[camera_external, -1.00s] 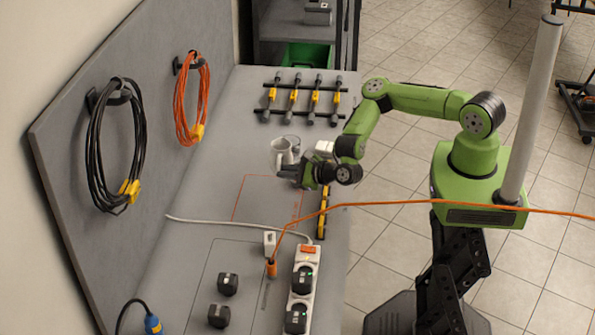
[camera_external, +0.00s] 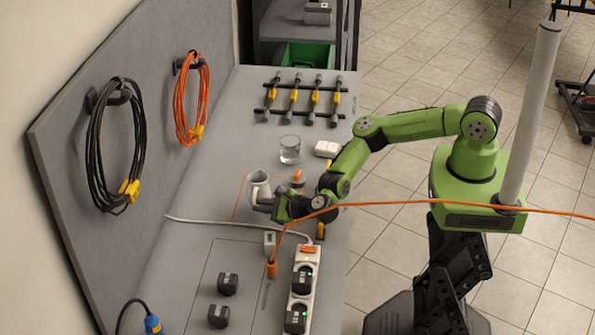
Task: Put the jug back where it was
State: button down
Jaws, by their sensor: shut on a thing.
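The jug (camera_external: 258,184) is a light grey-white vessel over the bench, left of my gripper. My gripper (camera_external: 272,204) is shut on the jug, at its right side. The jug looks close to upright. I cannot tell whether its base touches the bench top. A red-outlined rectangle (camera_external: 238,198) is marked on the bench around this spot, largely covered by the jug and my arm.
A clear glass (camera_external: 289,150) and a white block (camera_external: 327,149) stand behind the jug. An orange-topped item (camera_external: 298,178) is close beside my wrist.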

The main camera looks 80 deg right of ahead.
jog(key=shift+f, duration=1.4)
jog(key=shift+f+b, duration=0.2)
jog(key=shift+b, duration=0.1)
jog(key=c, duration=1.2)
grip_release()
